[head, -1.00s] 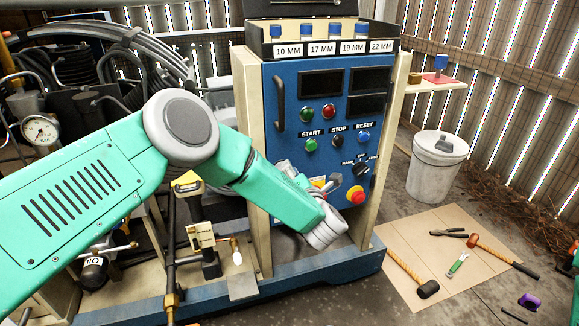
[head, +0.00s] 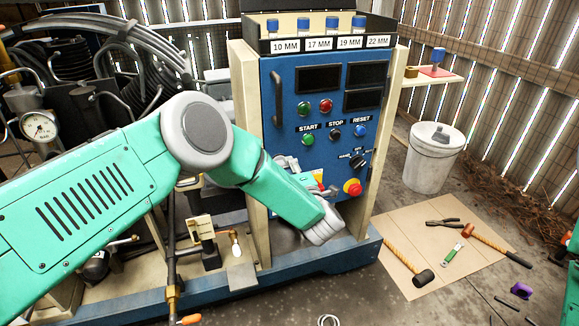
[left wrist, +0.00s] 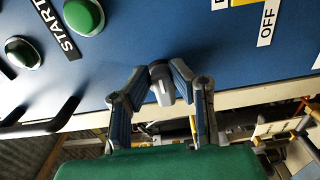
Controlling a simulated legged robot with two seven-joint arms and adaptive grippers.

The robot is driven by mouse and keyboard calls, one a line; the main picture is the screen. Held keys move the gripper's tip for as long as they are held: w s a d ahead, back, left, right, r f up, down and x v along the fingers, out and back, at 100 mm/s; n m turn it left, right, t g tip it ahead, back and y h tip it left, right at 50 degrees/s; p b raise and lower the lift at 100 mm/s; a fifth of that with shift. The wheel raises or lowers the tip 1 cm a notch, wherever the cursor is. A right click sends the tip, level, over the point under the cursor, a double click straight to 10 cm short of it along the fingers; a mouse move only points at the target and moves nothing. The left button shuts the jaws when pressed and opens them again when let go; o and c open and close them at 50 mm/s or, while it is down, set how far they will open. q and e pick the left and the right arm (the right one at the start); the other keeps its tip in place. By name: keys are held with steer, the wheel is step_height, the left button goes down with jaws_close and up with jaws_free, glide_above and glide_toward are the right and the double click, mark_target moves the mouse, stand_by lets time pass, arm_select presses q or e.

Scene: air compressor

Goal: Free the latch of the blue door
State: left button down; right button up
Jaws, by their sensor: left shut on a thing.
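The blue door (head: 272,140) is the cabinet's front panel and looks closed in the head view. It also fills the top of the left wrist view (left wrist: 190,50). The latch (left wrist: 162,91), a small dark and grey knob, sits at the door's edge in the left wrist view. My left gripper (left wrist: 161,71) has both fingers closed around this knob. In the head view my left forearm crosses the door's lower part and hides the latch and most of the gripper. My right gripper is out of view.
A dark vertical handle (head: 278,98) is on the door's left side. Buttons, a selector switch (head: 358,159) and a red stop button (head: 352,187) are close to my left arm. A mat (head: 395,217) with tools and a white bucket (head: 431,165) are at right.

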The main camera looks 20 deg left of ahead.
arm_select(q)
steer(key=shift+d+f, duration=0.1)
stand_by(0.3)
steer(key=c, duration=1.4)
jaws_free()
steer(key=shift+c, duration=0.2)
steer(key=shift+w, duration=0.1)
steer(key=shift+d, duration=0.1)
steer(key=v, duration=1.2)
steer(key=shift+f, duration=0.1)
